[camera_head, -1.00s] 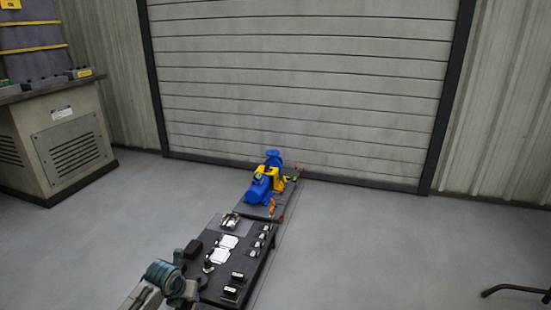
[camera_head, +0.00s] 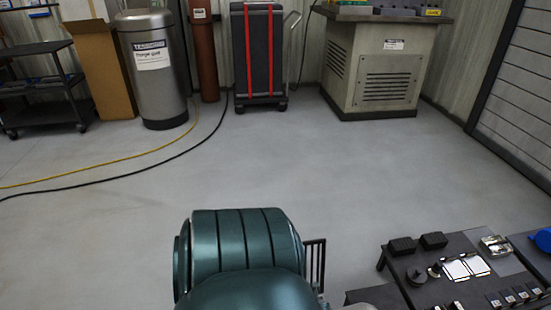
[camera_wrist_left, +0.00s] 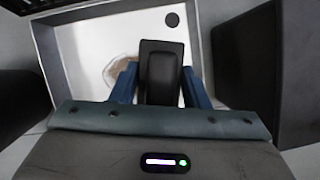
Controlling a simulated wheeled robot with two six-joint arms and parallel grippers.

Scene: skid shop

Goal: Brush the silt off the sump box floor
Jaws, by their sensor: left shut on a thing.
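In the left wrist view, my left gripper (camera_wrist_left: 160,72) has its two blue fingers shut on a black brush (camera_wrist_left: 161,58), of which a dark, blocky body shows. Its bristles are hidden. The gripper points into the sump box (camera_wrist_left: 47,58), a pale open box with a white floor and grey walls. A light brown silt patch (camera_wrist_left: 119,70) lies on the floor just left of the brush, partly behind the left finger. Whether the brush touches the floor I cannot tell. The left gripper and the box interior are hidden in the head view. My right gripper is not in view.
A low dark table (camera_head: 408,262) with small parts stands at lower right. A grey cabinet (camera_head: 372,80), a red-strapped cart (camera_head: 258,55) and a steel drum (camera_head: 151,85) stand behind. Hoses cross the open floor.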

